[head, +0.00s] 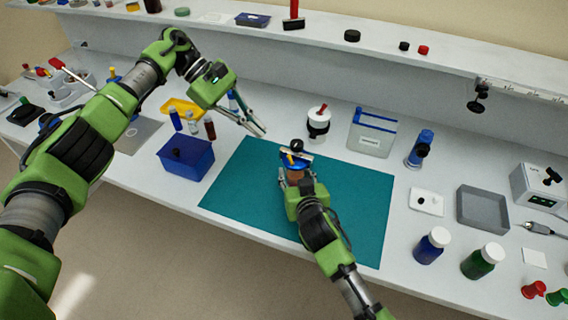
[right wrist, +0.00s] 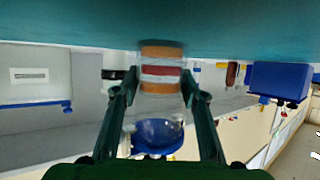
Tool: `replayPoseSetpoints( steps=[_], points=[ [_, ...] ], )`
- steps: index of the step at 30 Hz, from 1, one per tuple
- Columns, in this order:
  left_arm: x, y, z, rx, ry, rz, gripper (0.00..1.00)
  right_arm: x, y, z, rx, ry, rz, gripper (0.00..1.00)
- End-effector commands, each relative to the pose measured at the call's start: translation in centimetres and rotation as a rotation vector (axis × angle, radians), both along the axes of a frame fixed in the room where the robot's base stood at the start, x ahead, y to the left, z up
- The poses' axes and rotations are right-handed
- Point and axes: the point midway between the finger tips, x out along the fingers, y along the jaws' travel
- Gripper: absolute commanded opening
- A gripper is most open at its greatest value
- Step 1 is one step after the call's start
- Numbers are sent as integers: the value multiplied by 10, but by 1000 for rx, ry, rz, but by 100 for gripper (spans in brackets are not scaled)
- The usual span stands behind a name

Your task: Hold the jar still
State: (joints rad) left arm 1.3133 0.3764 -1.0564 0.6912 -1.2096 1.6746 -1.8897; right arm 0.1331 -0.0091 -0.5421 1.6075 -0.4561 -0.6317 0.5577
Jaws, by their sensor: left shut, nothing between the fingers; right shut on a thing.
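My right gripper (head: 296,180) is shut on the jar, one finger on each side. It also shows in the right wrist view (right wrist: 160,84). My left gripper (head: 261,132) is shut and empty, above the mat, up and left of the jar and apart from it. The jar's base is partly hidden in the head view.
A blue bin (head: 187,158) stands left of the mat, with several small vials behind it. A blue bottle (head: 431,246) and a green bottle (head: 483,261) stand right. The mat's right part is clear.

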Motion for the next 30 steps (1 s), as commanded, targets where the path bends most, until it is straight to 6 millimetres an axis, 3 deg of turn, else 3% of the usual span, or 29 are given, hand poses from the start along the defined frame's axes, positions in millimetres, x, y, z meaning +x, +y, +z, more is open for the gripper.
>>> replayPoseSetpoints(
  steps=[1,6,16,30],
  points=[
    [-5,7,-12,-24,42,56,0,0,-1,-1,-1,2,-1,8],
    [-19,30,-33,-116,209,301,0,0,-1,-1,-1,2,-2,8],
    [-45,77,-38,-222,457,650,0,0,0,-1,-1,3,-1,8],
    [-49,84,-35,-235,497,702,0,0,-1,-1,-1,2,-1,8]
  ],
)
